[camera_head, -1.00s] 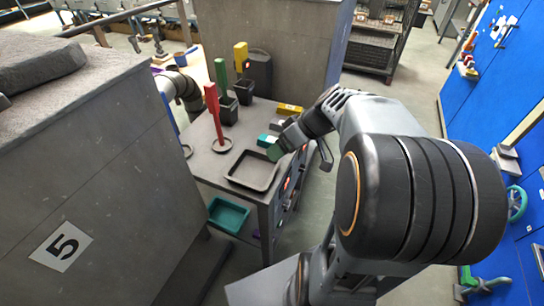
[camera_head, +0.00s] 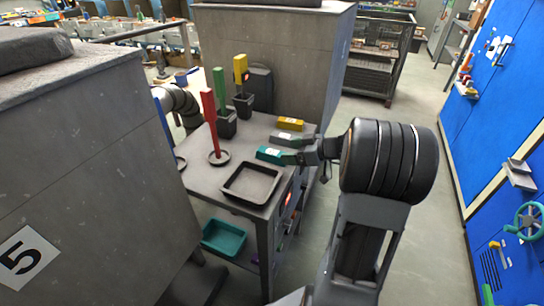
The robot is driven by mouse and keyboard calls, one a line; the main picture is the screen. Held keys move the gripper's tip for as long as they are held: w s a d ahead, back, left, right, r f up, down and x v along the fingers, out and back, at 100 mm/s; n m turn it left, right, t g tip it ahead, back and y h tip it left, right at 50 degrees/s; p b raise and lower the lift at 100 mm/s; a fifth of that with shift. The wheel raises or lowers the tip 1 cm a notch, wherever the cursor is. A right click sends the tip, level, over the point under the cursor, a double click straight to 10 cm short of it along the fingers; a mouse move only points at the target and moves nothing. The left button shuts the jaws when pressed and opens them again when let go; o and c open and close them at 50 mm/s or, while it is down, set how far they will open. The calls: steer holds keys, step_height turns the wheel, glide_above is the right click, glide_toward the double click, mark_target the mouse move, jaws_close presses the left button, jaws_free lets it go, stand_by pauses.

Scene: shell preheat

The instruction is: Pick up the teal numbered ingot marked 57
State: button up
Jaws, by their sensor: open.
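The teal ingot (camera_head: 268,154) lies on the grey work table (camera_head: 212,184), near its right side, with a small white label whose number is too small to read. My gripper (camera_head: 287,150) comes in from the right at the ingot's right end. Its jaws are open, and the fingers partly cover that end. I cannot tell whether they touch it.
A grey piece (camera_head: 283,136) and a yellow ingot (camera_head: 290,123) lie just behind the teal one. A shallow dark tray (camera_head: 249,198) is in front. Red (camera_head: 210,125), green (camera_head: 219,92) and yellow (camera_head: 240,70) upright bars stand at the left and back.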

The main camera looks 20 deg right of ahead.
mark_target(275, 152)
steer(key=shift+x, duration=3.05)
steer(key=shift+s+f, duration=0.1)
steer(key=shift+f, duration=0.05)
steer(key=c, duration=1.2)
